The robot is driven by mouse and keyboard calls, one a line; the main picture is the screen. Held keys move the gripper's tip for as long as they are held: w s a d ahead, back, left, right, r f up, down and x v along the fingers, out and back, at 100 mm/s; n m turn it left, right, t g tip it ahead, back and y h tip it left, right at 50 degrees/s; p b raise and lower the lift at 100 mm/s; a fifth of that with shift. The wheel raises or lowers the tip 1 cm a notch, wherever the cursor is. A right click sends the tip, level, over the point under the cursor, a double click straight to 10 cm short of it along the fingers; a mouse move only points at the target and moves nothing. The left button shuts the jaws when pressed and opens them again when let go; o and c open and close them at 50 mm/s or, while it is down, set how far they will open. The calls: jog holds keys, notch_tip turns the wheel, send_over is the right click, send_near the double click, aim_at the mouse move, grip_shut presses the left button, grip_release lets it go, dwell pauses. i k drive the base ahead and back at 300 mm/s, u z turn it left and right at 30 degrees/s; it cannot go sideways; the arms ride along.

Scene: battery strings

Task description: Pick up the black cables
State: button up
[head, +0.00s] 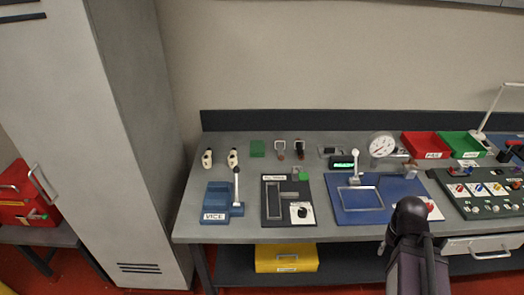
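I cannot clearly make out the black cables. Two small dark items with reddish-brown parts, the left one (281,149) and the right one (299,148), stand at the back of the grey workbench (240,232). They are too small to tell whether they are cables. A dark part of my arm rises at the lower right in front of the bench. My gripper's fingers do not show.
On the bench are a blue vice (217,198), a black fixture board (272,212), a blue board (350,212) with a frame, a round gauge (381,144), a red bin (427,145), a green bin (462,144) and a control panel (480,200). A grey cabinet (110,150) stands left. A yellow case (286,258) is below.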

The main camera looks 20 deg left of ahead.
aim_at(300, 150)
jog(key=u, duration=0.8)
jog(key=k, duration=0.95)
jog(key=z, duration=0.05)
jog(key=i, duration=0.7)
jog(key=u, duration=0.05)
